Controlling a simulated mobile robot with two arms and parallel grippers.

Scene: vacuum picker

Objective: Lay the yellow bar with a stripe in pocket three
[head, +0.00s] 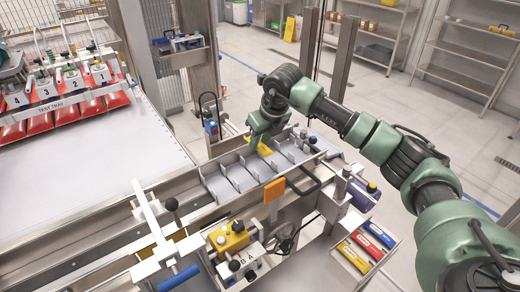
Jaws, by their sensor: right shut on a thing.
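My right gripper (259,142) reaches in from the right, over the far side of a grey divided tray (222,192). It is shut on a yellow bar (265,149), which shows just below and beside the fingers, at the tray's compartments; I cannot tell if it touches the tray. A stripe on it is too small to make out. My left gripper is out of view.
A small tray at the lower right holds a yellow bar (353,257), a red bar (367,246) and a blue bar (380,234). An orange plate (274,190) stands at the grey tray's near edge. A pale flat surface (110,160) lies clear between the trays.

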